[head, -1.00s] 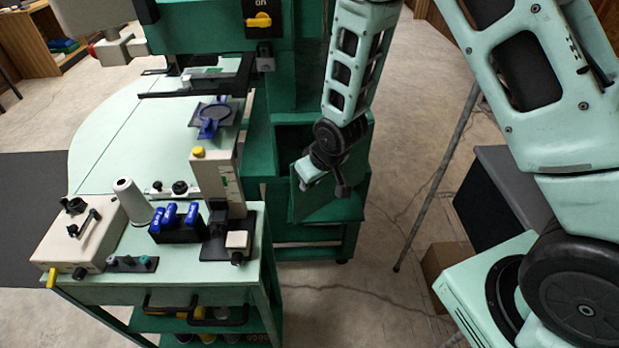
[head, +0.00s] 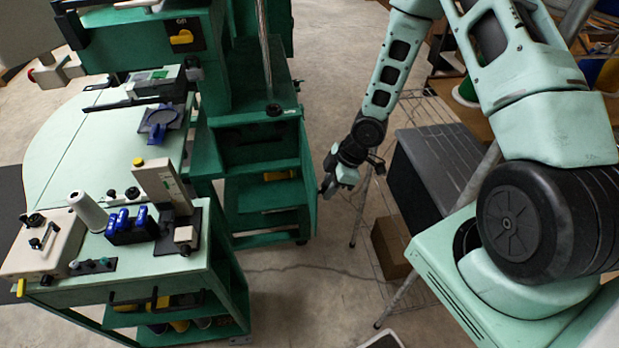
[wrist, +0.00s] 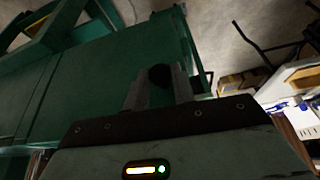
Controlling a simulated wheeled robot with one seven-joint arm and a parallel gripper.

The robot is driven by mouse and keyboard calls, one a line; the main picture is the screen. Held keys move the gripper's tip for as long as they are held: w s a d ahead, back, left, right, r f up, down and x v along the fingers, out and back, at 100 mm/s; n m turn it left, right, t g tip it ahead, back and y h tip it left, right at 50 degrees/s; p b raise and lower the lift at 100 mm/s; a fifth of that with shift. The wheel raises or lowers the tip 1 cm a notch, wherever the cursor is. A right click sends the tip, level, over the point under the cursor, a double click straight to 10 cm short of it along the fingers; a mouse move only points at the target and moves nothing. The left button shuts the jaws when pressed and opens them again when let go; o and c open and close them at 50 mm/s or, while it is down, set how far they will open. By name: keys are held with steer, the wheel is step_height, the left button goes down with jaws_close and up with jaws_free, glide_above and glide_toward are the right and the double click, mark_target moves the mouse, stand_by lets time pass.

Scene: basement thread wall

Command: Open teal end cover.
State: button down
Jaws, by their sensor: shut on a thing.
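The teal end cover (head: 309,178) stands swung out from the end of the green machine, seen nearly edge-on in the head view. In the wrist view its broad green face (wrist: 105,85) fills much of the left and middle. My gripper (head: 327,188) is at the cover's outer right edge. In the wrist view, its two grey fingers are shut on a dark round knob (wrist: 159,75) near that edge. The open compartment (head: 265,190) shows green shelves and something yellow inside. The knob is too small to make out in the head view.
A green table (head: 75,155) with a white cone, blue parts and small fixtures stands at left. A dark bin (head: 435,165), a cardboard box (head: 391,247) and a wire rack stand to the right of my gripper. Bare floor (head: 310,285) lies in front.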

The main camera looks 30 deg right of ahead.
steer(key=shift+s+d+p, duration=0.15)
steer(key=shift+d+p, duration=1.15)
steer(key=shift+d, duration=1.45)
steer(key=shift+r, duration=0.1)
steer(key=c, duration=1.2)
jaws_free()
